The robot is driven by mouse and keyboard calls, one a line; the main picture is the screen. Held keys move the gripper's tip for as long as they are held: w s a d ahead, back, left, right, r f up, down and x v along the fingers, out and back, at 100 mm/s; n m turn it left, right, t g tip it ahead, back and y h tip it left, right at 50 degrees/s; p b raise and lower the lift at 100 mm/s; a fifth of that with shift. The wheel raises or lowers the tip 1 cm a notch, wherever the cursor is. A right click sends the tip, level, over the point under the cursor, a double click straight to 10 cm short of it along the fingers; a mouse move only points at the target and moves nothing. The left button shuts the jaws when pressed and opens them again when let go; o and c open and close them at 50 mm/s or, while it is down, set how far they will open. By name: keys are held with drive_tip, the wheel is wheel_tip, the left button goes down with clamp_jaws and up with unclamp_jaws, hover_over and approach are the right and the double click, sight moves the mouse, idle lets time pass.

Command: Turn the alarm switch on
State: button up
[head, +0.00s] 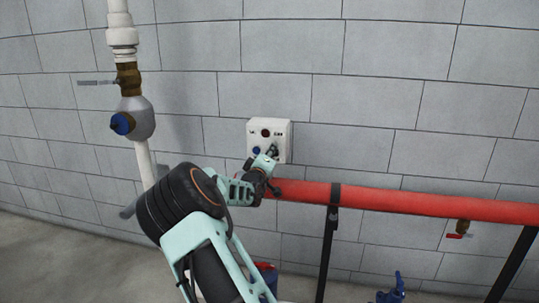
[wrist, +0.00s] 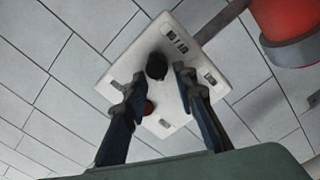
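The white control box (head: 283,130) is mounted on the block wall. It carries a red round part (head: 266,133) and a blue round part (head: 256,150). A black knob (wrist: 157,64) is on the box, apparently the alarm switch; its setting is too small to read. In the head view my gripper (head: 271,157) is at the box's lower right and partly hides the knob. In the wrist view my gripper (wrist: 159,76) has its two fingers apart, with the knob between or just beyond the tips. I cannot tell whether they touch it. A red round part (wrist: 148,107) shows near the left finger.
A red horizontal pipe (head: 430,205) runs right from just below the box and shows at upper right in the wrist view (wrist: 290,25). A dark support post (head: 328,250) stands under it. A white vertical pipe (head: 122,35) with a blue-handled valve (head: 122,123) is at left.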

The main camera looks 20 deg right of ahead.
drive_tip(key=v, duration=1.2)
idle(0.3)
